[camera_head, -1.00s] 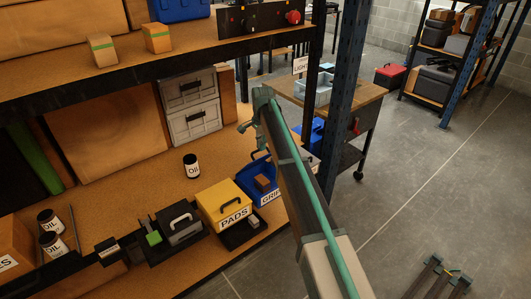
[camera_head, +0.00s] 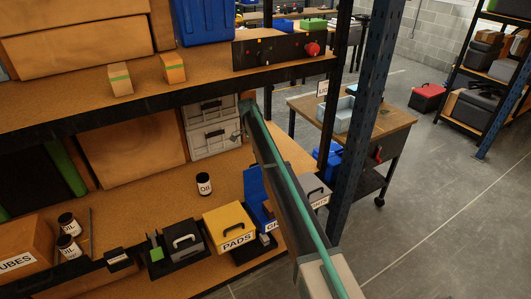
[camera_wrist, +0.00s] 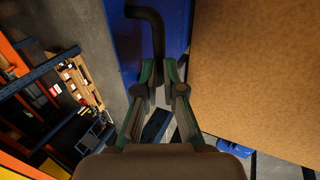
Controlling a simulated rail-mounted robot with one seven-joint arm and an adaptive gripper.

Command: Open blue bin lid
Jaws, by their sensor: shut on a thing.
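The blue bin (camera_head: 266,222) stands on the lower shelf, right of the yellow PADS box. Its blue lid (camera_head: 253,186) is raised and stands nearly upright at the back of the bin. In the wrist view the blue lid (camera_wrist: 178,30) fills the upper middle, with a dark curved handle (camera_wrist: 153,25) on it. My gripper (camera_head: 238,135) is above the lid in the head view. In the wrist view my gripper (camera_wrist: 163,82) has its fingertips at the handle's lower end. It is shut on what looks like the handle, though the contact is not clear.
The yellow PADS box (camera_head: 228,224), a dark toolbox (camera_head: 182,240) and an OIL can (camera_head: 204,184) stand to the left. Grey drawers (camera_head: 212,128) are behind my gripper. The upper shelf (camera_head: 190,90) overhangs. A blue post (camera_head: 365,120) stands to the right.

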